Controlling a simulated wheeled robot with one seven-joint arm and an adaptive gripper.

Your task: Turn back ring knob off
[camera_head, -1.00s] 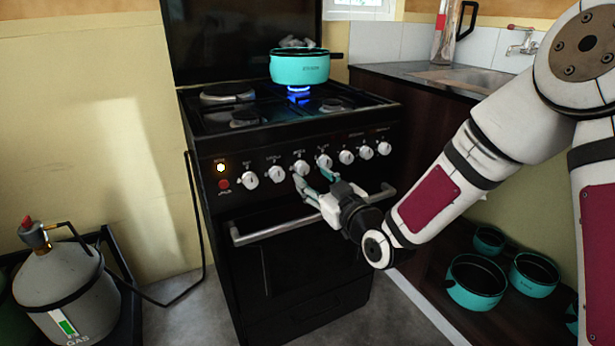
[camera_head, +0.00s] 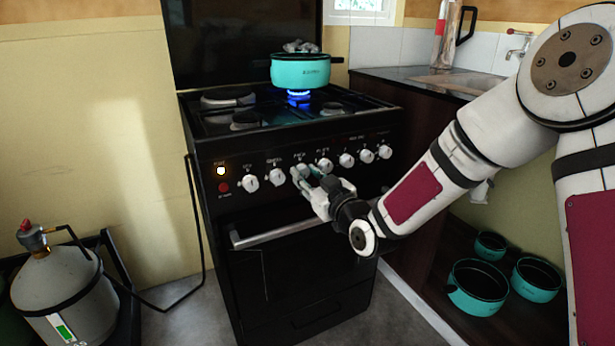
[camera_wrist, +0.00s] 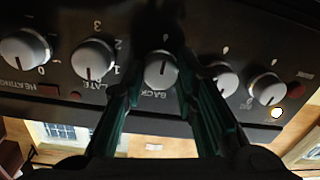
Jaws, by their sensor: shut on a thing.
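The back ring knob (camera_wrist: 161,70) is a round white knob in the wrist view, with the word BACK printed on the panel beside it. Its dark pointer line runs roughly up and down in that view. My gripper (camera_wrist: 160,66) has its two teal fingers on either side of this knob, shut on it. In the head view my gripper (camera_head: 304,176) is at the third knob from the left on the stove front. The fingers partly hide the knob there. A blue flame (camera_head: 298,96) burns under a teal pot (camera_head: 300,71) at the back of the hob.
Other white knobs (camera_head: 250,183) stand close on both sides along the panel. The oven handle (camera_head: 275,234) juts out below my gripper. A gas bottle (camera_head: 62,285) stands at the left. Teal pots (camera_head: 478,285) sit on a low shelf at the right.

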